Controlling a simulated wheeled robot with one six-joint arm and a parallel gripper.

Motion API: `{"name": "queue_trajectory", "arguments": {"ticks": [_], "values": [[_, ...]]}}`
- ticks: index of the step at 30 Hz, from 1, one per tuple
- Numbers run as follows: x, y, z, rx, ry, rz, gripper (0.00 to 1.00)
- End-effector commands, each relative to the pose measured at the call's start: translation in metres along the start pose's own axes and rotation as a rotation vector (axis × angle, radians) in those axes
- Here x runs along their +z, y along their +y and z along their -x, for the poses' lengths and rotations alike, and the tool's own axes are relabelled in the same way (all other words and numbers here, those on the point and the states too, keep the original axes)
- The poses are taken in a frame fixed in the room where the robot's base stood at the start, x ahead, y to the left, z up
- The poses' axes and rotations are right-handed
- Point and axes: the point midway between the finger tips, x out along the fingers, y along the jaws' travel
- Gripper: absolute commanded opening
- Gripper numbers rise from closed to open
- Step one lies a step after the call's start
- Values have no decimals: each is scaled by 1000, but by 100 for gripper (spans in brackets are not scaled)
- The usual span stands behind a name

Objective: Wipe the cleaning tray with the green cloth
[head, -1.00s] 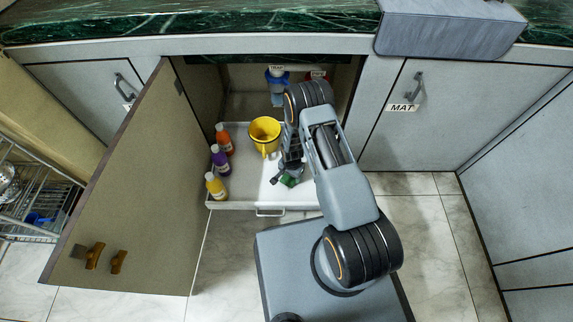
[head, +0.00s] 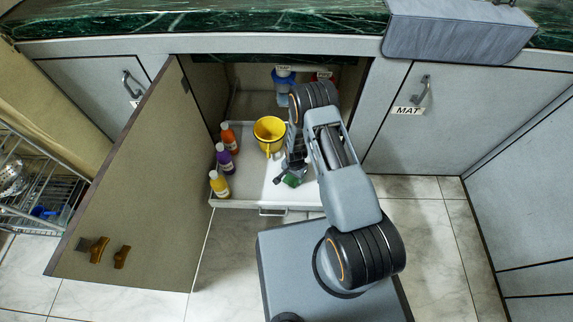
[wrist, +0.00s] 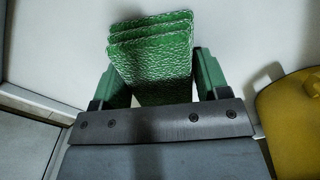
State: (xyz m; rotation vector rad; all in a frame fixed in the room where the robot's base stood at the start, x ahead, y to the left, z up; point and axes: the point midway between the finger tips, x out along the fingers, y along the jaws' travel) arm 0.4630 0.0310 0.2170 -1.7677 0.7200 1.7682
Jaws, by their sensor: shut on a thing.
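The green cloth (wrist: 152,62) is folded in layers and held between the fingers of my gripper (wrist: 155,80) in the wrist view. In the head view my gripper (head: 284,178) is low over the front right part of the white cleaning tray (head: 240,188), with the green cloth (head: 292,181) just showing below it. The tray is pulled out of the open cabinet, and its surface fills most of the wrist view (wrist: 250,35). The cloth is at or close to the tray floor; I cannot tell whether it touches. My arm hides the tray's right side.
A yellow jug (head: 269,132) stands in the tray behind my gripper. An orange bottle (head: 229,139), a purple bottle (head: 224,158) and a yellow bottle (head: 219,185) line the tray's left side. The open cabinet door (head: 140,190) is at left. A blue-and-clear filter (head: 283,82) is inside.

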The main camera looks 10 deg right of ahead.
Motion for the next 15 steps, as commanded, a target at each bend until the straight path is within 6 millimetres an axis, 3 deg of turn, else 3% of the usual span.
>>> {"name": "queue_trajectory", "arguments": {"ticks": [8,12,15], "values": [[11,-15,-1,0,0,-13,50],[10,-14,25,-1,1,-16,50],[10,-14,33,-1,1,-15,50]]}}
